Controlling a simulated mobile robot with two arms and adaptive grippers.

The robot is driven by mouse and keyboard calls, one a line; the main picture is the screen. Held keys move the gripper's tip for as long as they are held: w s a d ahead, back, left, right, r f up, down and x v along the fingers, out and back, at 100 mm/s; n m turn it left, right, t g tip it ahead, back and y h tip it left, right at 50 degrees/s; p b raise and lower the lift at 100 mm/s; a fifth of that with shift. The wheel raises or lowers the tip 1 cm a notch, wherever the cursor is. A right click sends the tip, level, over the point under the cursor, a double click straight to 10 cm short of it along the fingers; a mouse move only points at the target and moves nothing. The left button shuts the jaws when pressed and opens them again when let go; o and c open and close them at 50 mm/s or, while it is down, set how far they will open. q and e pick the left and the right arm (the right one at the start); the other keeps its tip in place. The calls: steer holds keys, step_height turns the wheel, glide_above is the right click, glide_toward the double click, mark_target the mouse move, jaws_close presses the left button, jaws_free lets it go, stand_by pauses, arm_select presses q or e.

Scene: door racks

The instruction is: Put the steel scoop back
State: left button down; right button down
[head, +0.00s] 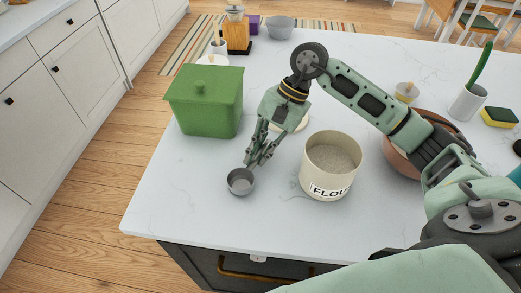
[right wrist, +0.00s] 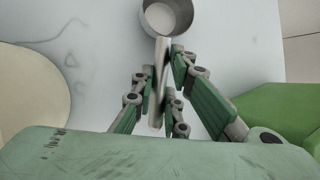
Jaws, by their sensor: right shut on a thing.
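The steel scoop (head: 241,182) is a small grey cup with a handle, seen over the counter left of the flour canister. In the right wrist view its cup (right wrist: 167,17) is at the top and its handle (right wrist: 160,75) runs down between the fingers. My right gripper (head: 252,163) is shut on the handle; it also shows in the right wrist view (right wrist: 164,88). I cannot tell whether the cup touches the counter. The cream flour canister (head: 316,178) stands open, with pale flour (head: 333,159) inside. My left gripper is not in view.
A green lidded box (head: 207,103) stands behind and left of the scoop. A terracotta bowl (head: 402,160) is right of the canister, partly behind my arm. A pale round item (head: 302,124) lies behind my gripper. The counter's front left (head: 180,205) is clear.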

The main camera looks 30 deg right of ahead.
steer(key=shift+f, duration=0.15)
steer(key=c, duration=2.2)
jaws_free()
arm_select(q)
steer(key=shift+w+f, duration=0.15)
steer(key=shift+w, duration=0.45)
arm_select(e)
steer(key=o, duration=0.5)
steer(key=shift+c, duration=0.2)
